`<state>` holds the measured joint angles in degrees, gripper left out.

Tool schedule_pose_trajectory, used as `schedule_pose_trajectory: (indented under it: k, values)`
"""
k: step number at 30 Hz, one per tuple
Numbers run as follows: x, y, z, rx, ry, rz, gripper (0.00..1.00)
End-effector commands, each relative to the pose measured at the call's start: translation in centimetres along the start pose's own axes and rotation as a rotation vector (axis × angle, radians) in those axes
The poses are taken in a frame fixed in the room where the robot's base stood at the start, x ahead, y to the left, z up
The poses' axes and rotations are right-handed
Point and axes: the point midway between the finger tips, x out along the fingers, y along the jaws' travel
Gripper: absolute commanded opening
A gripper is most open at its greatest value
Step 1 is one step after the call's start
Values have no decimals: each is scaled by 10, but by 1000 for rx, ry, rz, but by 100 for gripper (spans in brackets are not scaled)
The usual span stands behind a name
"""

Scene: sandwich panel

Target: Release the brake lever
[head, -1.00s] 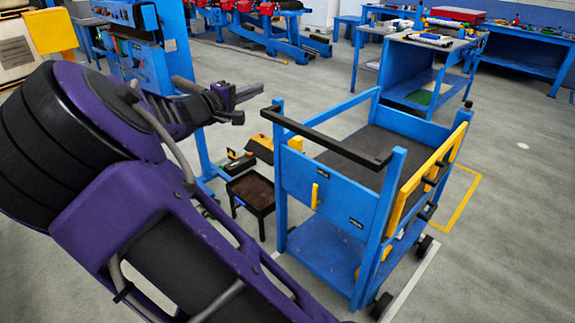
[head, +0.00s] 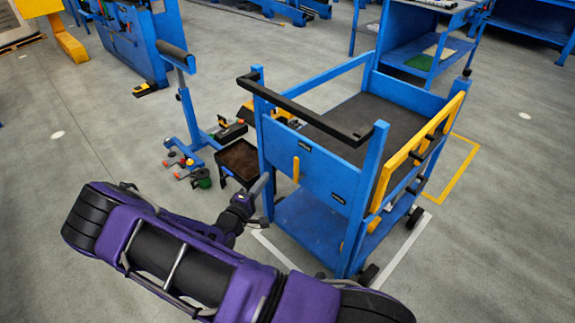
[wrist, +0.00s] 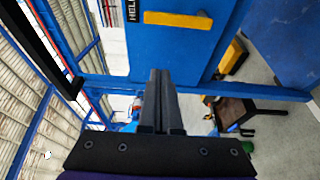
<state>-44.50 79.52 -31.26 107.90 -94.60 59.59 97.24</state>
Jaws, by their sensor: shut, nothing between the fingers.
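The blue cart (head: 330,195) stands right of centre in the head view. A short upright yellow lever (head: 296,169), which looks like the brake lever, sits on its front blue panel. In the wrist view the same lever (wrist: 178,19) lies across the top as a yellow bar on the blue panel. My gripper (head: 264,181) is by the cart's front left post in the head view. In the wrist view its two dark fingers (wrist: 160,72) are together and empty, pointing toward the panel below the yellow bar. Lever and fingers are apart.
A black handlebar (head: 305,112) spans the cart's front top. A dark tray (head: 239,162) on legs and a blue stand (head: 190,110) are left of the cart. A yellow rail (head: 412,155) runs along its right side. Floor on the left is open.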

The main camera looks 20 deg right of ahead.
Motion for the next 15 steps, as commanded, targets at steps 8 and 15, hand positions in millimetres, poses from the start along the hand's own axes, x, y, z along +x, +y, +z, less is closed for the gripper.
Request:
schedule_pose_trajectory:
  k: [8,15]
  values:
    - [1,1,0,0,-1,1,0]
    - [29,0,0,1,-3,2,0]
